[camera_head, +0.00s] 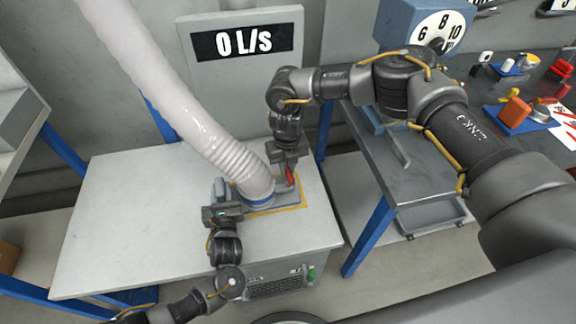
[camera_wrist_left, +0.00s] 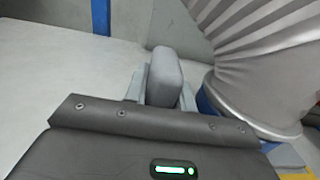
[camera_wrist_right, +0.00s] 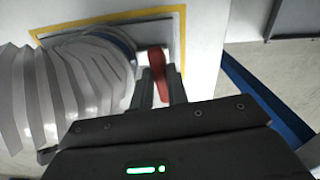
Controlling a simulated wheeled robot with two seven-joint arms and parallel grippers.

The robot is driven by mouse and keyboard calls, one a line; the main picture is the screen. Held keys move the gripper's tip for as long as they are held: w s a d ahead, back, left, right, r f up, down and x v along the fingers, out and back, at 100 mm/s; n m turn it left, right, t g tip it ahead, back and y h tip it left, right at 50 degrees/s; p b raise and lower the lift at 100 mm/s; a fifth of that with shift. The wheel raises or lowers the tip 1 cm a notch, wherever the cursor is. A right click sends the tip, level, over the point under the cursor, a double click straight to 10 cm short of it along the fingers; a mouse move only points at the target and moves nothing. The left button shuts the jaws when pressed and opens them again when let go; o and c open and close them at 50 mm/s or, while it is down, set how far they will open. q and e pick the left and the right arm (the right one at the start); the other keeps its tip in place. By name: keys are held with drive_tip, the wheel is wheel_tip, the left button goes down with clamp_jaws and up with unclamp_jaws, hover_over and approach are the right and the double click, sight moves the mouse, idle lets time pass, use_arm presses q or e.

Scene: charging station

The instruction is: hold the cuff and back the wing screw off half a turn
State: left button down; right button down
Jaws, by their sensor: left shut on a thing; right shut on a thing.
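A white ribbed hose (camera_head: 238,166) comes down to a cuff with a blue ring (camera_head: 260,201) on the white bench. In the left wrist view the cuff's blue ring (camera_wrist_left: 208,108) is partly hidden by the hose. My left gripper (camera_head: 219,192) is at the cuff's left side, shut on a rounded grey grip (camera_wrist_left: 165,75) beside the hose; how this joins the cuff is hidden. My right gripper (camera_wrist_right: 160,88) is shut on the red wing screw (camera_wrist_right: 157,60), right beside the cuff. The red screw also shows in the head view (camera_head: 290,176), partly covered by the gripper.
A yellow line (camera_head: 303,192) frames the plate under the cuff. A display (camera_head: 244,43) behind reads 0 L/s. A dark bench (camera_head: 420,170) stands at right, with a dial box (camera_head: 432,30) and coloured parts. The white bench's left side (camera_head: 120,220) is clear.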

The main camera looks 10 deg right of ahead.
drive_tip(key=n, duration=0.3)
drive_tip(key=shift+a+n, duration=0.15)
drive_tip(key=shift+n, duration=0.15)
drive_tip(key=shift+s+n, duration=0.1)
drive_tip(key=shift+n, duration=1.7)
drive_tip(key=c, duration=1.4)
unclamp_jaws()
drive_tip(key=shift+a, duration=0.1)
drive_tip(key=shift+o, duration=0.2)
wheel_tip(320, 180, up, 12)
